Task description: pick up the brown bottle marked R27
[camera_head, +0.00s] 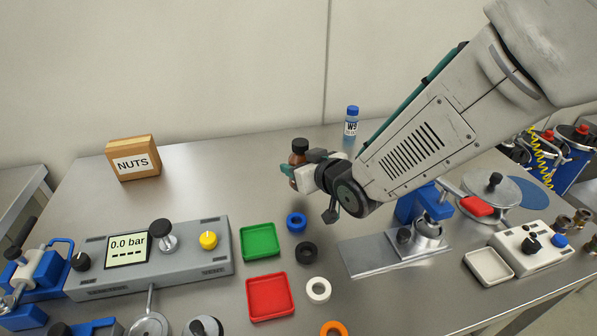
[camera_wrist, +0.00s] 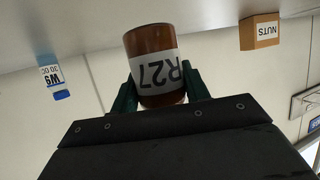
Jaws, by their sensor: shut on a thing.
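The brown bottle marked R27 (camera_wrist: 155,72) is between the two green fingers of my gripper (camera_wrist: 160,88) in the wrist view, with its white label towards the camera. The wrist view is upside down. In the head view the bottle (camera_head: 299,147) shows its black cap and brown shoulder; its lower part is hidden by my gripper (camera_head: 290,172). My gripper is shut on the bottle, towards the back of the steel bench. I cannot tell whether the bottle's base touches the bench.
A blue-capped bottle marked W9 (camera_head: 351,125) stands behind my wrist to the right. A NUTS box (camera_head: 133,158) stands at the back left. A green tray (camera_head: 260,242), a red tray (camera_head: 270,297), several coloured rings and a grey pressure console (camera_head: 190,250) are in front. The back-middle bench is clear.

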